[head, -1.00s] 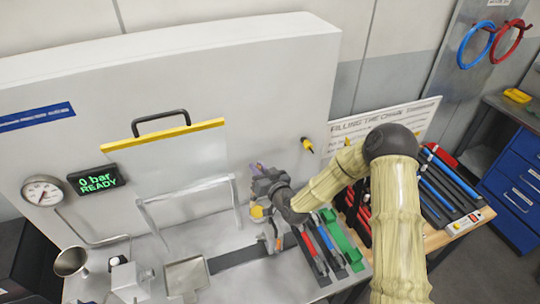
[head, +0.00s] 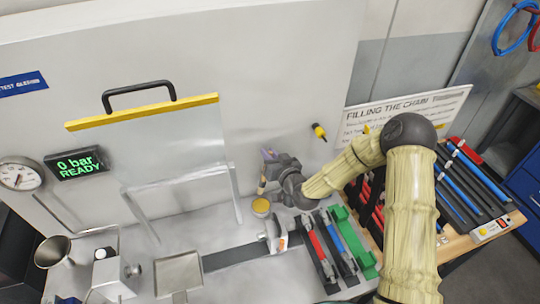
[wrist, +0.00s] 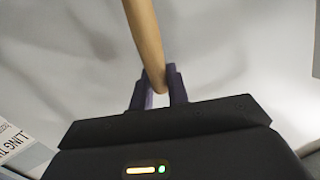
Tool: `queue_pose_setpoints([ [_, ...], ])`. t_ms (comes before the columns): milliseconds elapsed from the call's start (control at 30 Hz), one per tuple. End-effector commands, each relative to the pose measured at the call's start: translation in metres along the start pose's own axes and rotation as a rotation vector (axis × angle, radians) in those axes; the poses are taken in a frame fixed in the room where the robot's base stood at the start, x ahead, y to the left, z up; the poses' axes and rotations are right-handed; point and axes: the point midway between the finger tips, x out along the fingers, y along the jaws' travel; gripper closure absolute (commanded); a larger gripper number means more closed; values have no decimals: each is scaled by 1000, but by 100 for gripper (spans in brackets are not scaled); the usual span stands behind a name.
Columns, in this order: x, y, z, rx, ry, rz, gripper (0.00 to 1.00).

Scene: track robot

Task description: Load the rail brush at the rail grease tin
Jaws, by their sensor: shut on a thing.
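The rail brush shows as a tan wooden handle (head: 262,185) in the head view and as a handle (wrist: 146,38) in the wrist view. My gripper (head: 269,156) is shut on this handle, its purple fingers either side of it in the wrist view (wrist: 160,92). The handle stands roughly upright in the head view. The rail grease tin (head: 261,206), small and round with yellow contents, sits on the bench just below the handle. The brush's bristles cannot be made out, and I cannot tell whether its lower end touches the grease.
A clear guard frame (head: 180,190) stands left of the tin. A grey tray (head: 179,273) and a metal cup (head: 52,251) are at the front left. Red, blue and green bars (head: 335,240) lie to the right. The white wall rises close behind.

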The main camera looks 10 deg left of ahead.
Motion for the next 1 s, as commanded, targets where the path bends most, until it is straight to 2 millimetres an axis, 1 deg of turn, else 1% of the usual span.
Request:
queue_pose_setpoints([
  [133, 0, 0, 0, 0, 0, 0, 100],
  [267, 1, 2, 5, 0, 0, 0, 100],
  [533, 3, 10, 26, 1, 0, 2, 100],
  [800, 8, 12, 51, 0, -1, -6, 100],
  [1000, 9, 13, 58, -2, -2, -8, 100],
])
